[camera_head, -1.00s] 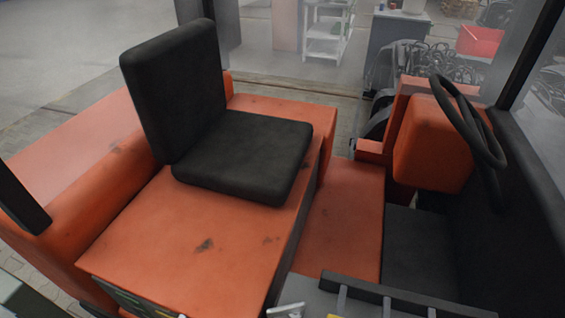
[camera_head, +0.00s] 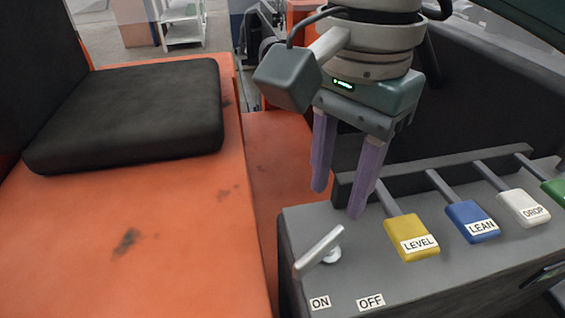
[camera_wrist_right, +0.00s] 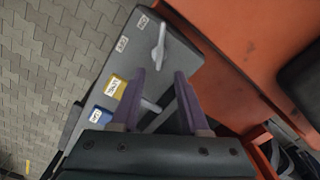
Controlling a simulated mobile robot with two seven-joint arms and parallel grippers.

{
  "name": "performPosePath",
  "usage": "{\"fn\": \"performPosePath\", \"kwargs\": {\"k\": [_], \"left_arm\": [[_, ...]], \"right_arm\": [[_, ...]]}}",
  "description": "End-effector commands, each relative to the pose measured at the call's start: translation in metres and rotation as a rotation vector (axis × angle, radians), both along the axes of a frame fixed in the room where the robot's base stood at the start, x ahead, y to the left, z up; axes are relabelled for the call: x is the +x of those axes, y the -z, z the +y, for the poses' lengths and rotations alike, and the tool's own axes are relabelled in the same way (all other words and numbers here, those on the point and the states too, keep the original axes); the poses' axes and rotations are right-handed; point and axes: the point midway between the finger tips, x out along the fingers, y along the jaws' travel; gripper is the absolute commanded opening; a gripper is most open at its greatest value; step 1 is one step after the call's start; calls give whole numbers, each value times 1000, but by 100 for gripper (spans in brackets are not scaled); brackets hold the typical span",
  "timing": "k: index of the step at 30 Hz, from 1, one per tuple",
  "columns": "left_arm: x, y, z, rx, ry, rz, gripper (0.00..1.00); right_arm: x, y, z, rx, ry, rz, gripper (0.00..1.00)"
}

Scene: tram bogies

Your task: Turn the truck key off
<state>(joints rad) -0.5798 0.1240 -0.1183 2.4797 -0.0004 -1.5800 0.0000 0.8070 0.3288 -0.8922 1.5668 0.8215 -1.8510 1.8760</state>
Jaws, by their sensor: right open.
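The truck key (camera_head: 320,252) is a pale grey lever on the grey control panel (camera_head: 345,280), beside the panel's left end. Its handle points down and left toward the ON label (camera_head: 320,303); the OFF label (camera_head: 371,302) is to the right. In the right wrist view the key (camera_wrist_right: 159,47) lies beyond the fingertips. My right gripper (camera_head: 338,203) is open, its two purple fingers pointing down, above and behind the key and apart from it. The fingers also show in the right wrist view (camera_wrist_right: 160,74), with nothing seen held. My left gripper is not in view.
Yellow LEVEL (camera_head: 413,238), blue LEAN (camera_head: 472,221) and white DROP (camera_head: 524,207) levers stand right of the key, close to my right fingers. A green lever is at the right edge. The orange truck body (camera_head: 150,225) and black seat (camera_head: 135,115) are left.

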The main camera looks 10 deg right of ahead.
Motion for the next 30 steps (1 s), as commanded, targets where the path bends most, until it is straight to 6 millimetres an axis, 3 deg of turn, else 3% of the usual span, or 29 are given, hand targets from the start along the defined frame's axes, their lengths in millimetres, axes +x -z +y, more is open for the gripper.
{"fn": "performPosePath", "kwargs": {"k": [5,16,21,29,30], "left_arm": [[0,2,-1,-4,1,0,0],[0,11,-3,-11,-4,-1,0],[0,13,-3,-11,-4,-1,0],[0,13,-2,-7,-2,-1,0],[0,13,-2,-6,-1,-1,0]], "right_arm": [[0,19,-2,-6,14,4,45],[0,85,-1,-4,10,1,45],[1,96,-1,-4,10,-1,45],[1,97,-1,-3,9,-2,45],[1,97,-1,-3,9,-2,40]]}}
